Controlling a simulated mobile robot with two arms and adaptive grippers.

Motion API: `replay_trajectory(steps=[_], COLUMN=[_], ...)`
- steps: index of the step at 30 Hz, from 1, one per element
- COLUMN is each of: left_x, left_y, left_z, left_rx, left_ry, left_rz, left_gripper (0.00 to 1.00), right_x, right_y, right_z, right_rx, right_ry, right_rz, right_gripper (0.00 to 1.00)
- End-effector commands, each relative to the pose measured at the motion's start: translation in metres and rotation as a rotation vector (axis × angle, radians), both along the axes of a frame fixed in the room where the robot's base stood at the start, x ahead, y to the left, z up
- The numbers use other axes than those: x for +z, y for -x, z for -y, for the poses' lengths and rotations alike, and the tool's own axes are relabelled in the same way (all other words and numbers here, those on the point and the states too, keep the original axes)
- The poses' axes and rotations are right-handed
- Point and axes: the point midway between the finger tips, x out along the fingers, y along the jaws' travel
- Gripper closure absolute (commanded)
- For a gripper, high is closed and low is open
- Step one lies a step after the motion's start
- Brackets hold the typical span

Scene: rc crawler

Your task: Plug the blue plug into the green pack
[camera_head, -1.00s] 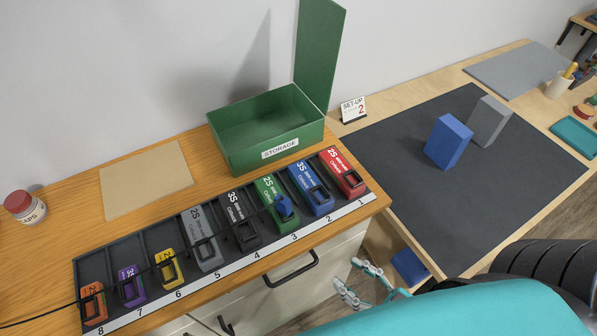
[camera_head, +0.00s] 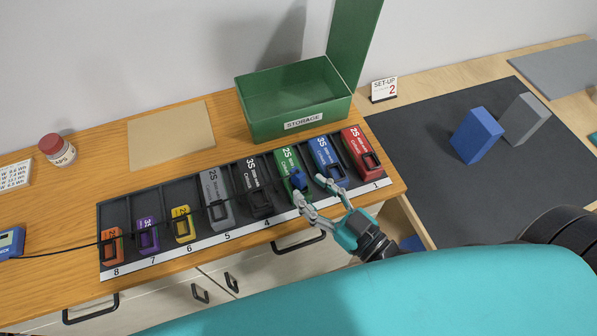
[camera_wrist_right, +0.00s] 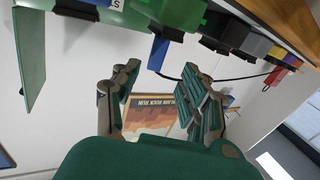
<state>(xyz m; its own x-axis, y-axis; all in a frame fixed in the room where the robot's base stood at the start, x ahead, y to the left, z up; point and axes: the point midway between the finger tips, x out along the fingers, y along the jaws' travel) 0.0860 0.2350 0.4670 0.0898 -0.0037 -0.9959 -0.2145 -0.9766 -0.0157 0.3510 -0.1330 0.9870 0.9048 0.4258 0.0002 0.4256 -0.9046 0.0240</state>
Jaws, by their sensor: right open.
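The green pack (camera_head: 286,163) sits in slot 3 of the black rack and also shows in the right wrist view (camera_wrist_right: 180,12). The blue plug (camera_head: 298,180) is at the green pack's front end, with a black cable running left over the rack. In the right wrist view the blue plug (camera_wrist_right: 157,52) sticks out toward my gripper. I cannot tell how far it is seated. My right gripper (camera_head: 311,188) is open and empty, its fingers spread near the plug; in the wrist view the gripper (camera_wrist_right: 160,80) has the plug ahead, between its finger lines. My left gripper is not in view.
A blue pack (camera_head: 327,158) and a red pack (camera_head: 360,148) stand right of the green one, a black pack (camera_head: 257,185) left. The green storage box (camera_head: 262,129) is open behind. Two upright blocks stand on the dark mat (camera_head: 420,170).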

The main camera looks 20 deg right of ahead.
Motion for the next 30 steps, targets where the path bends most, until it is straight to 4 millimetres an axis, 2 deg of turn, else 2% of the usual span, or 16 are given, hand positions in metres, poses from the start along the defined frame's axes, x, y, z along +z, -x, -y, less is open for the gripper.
replay_trajectory(steps=[4,12,21,23,30], left_x=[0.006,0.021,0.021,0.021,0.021], left_y=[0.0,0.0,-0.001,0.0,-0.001], left_z=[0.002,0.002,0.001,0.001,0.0], left_rx=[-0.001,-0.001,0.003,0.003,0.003], left_ry=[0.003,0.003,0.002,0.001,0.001], left_rz=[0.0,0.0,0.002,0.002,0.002], left_gripper=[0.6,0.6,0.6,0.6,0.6], right_x=[0.003,0.005,0.002,0.002,0.002], right_y=[-0.011,-0.048,-0.052,-0.052,-0.052], right_z=[-0.003,-0.013,-0.017,-0.016,-0.016], right_rx=[0.0,-0.001,0.001,0.001,0.001], right_ry=[0.001,-0.001,0.001,0.001,0.001], right_rz=[0.002,0.002,-0.001,-0.001,-0.001], right_gripper=[0.56,0.56,0.56,0.61,0.92])
